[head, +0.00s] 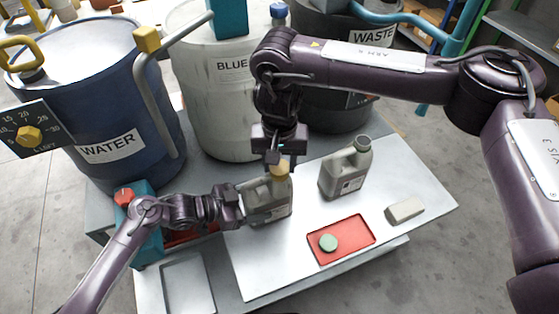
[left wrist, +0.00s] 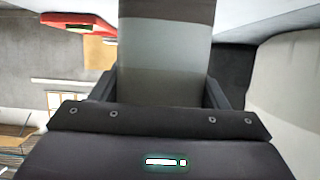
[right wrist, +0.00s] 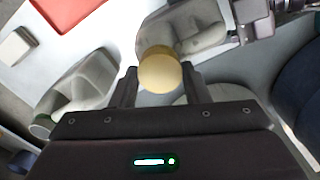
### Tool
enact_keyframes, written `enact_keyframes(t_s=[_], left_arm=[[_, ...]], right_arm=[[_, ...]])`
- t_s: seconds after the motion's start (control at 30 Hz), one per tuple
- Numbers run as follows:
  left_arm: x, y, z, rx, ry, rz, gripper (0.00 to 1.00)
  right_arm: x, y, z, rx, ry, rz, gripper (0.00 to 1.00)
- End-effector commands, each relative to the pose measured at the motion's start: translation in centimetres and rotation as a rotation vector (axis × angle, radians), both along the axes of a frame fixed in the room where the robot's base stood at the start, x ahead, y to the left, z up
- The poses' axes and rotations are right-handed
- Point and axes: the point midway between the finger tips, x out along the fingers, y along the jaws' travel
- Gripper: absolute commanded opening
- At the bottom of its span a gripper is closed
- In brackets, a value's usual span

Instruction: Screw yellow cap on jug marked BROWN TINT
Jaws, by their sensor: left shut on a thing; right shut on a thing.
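The yellow cap (head: 280,169) is at the mouth of the left grey jug (head: 266,200) on the white table. My right gripper (head: 279,158) comes down from above and is shut on the yellow cap, which also shows between its fingers in the right wrist view (right wrist: 159,72). I cannot tell whether the cap's threads are engaged. My left gripper (head: 240,203) is shut on the jug's body from the left side; the jug fills the middle of the left wrist view (left wrist: 165,60). The jug stands upright. Its label wording is not readable.
A second grey jug (head: 346,170) stands open to the right. A red tray (head: 340,252) holds a green cap (head: 328,242). A grey block (head: 404,211) lies at right. Drums marked WATER (head: 95,90), BLUE (head: 215,105) and WASTE (head: 335,110) stand behind. An empty grey tray (head: 188,285) is at front left.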

Motion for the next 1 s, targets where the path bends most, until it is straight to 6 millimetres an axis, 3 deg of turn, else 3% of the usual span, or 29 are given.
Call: enact_keyframes(t_s=[0.4,0.43,0.57,0.83,1.0], left_arm=[[0.0,0.0,0.0,0.001,0.0,0.0,0.04],[0.0,0.0,0.0,0.001,0.0,0.0,0.04],[0.0,0.0,0.0,0.0,0.0,0.0,0.04],[0.0,0.0,0.0,0.0,0.0,0.0,0.04],[0.0,0.0,0.0,0.001,0.001,-0.001,0.04]], right_arm=[[0.0,0.1,0.1,0.002,-0.001,-0.08,0.21],[0.0,0.1,0.1,0.002,-0.001,-0.08,0.46],[0.0,0.1,0.0,0.001,-0.001,-0.079,0.63],[0.0,0.0,0.1,0.001,-0.001,-0.078,0.64],[0.1,0.0,1.9,-0.001,-0.005,-0.077,0.64]])
